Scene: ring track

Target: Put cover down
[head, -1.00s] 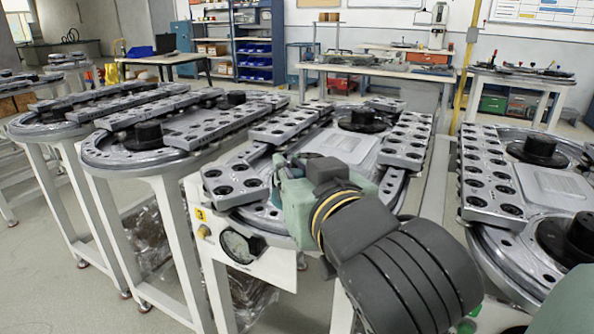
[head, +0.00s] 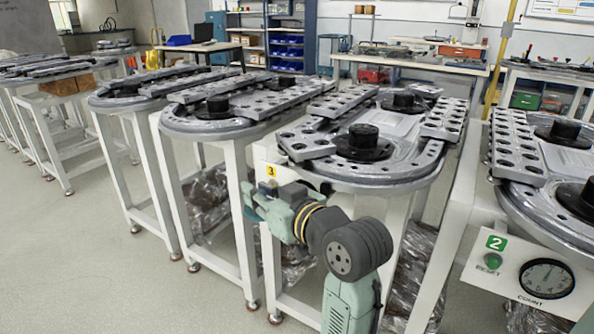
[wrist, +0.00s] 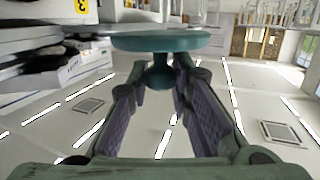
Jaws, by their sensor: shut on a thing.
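The cover (wrist: 160,41) is a flat, round teal disc with a short stem, seen nearly edge-on at the top of the wrist view. My gripper (wrist: 160,84) is shut on the cover's stem, with the disc beyond the fingertips. In the head view my gripper (head: 262,207) is below tabletop height, at the front left of the ring track marked 3 (head: 385,180). The cover is hard to tell from the gripper there.
Ring track tables stand to the left (head: 205,122) and right (head: 500,195), with white legs and narrow gaps. A panel with a green 2 and a gauge (head: 547,278) is at right. Wrapped bundles lie under the tables. The floor (head: 100,270) at front left is clear.

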